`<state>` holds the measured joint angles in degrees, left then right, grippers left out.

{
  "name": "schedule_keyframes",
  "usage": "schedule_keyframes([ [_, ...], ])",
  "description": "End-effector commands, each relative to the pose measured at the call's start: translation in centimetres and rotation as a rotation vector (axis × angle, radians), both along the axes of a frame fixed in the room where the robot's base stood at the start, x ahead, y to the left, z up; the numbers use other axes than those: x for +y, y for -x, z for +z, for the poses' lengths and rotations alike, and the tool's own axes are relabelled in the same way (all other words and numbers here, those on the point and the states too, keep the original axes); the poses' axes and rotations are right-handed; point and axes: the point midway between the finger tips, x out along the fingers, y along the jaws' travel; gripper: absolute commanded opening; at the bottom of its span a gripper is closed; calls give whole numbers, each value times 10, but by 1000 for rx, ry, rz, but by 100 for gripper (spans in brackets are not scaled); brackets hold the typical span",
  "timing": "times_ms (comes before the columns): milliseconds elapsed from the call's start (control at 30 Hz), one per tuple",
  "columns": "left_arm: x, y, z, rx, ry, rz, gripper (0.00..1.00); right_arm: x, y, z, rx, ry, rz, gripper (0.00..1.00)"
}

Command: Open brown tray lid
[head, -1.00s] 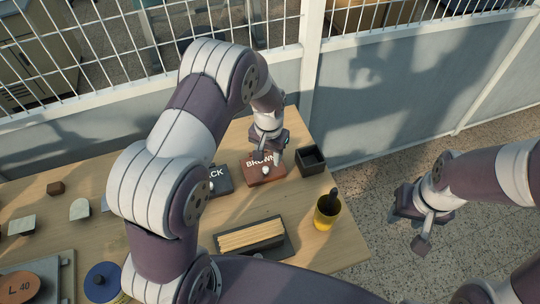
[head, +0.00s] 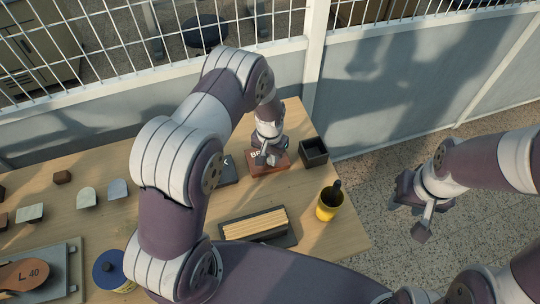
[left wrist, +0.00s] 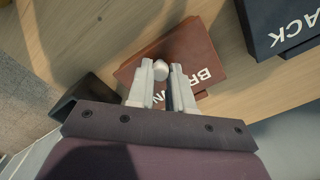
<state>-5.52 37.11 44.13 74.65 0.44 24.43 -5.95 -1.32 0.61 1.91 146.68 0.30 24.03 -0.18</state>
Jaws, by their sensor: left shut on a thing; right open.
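The brown tray (head: 282,165) sits near the back right of the wooden table, its lid marked with letters. In the left wrist view the brown lid (left wrist: 200,47) lies flat, with a pale round knob (left wrist: 161,69) on it. My left gripper (head: 270,158) is over the tray from above. In the left wrist view its two fingers (left wrist: 161,85) stand on either side of the knob and are shut on it. The gripper hides part of the lettering. My right gripper (head: 413,217) is open and empty, off the table's right side above the floor.
The black tray (left wrist: 283,22) stands beside the brown one. An open dark box (head: 313,152) is close on its other side. A yellow cup (head: 328,208) and a dark tray with wooden strips (head: 256,224) stand nearer. A mesh fence (head: 110,50) runs behind the table.

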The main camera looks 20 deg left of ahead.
Motion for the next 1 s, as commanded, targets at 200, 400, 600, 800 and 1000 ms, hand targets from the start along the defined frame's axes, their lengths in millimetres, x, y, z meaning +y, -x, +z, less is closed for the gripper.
schedule_keyframes([
  [200, 7, -10, 8, 156, 106, 6, 0, 0, 0, -18, 0, 0, 0, 43],
  [400, 11, -16, 28, 285, 192, 2, 0, 0, 0, 5, -1, 0, 0, 43],
  [600, 12, -18, 27, 303, 207, 1, 0, 0, 0, 4, 0, 0, 0, 43],
  [800, 12, -18, 27, 301, 206, 1, 30, 0, 0, 4, 0, 0, 0, 43],
  [1000, 11, -18, 27, 302, 206, 1, 46, 0, 0, 4, 0, 0, 0, 43],
])
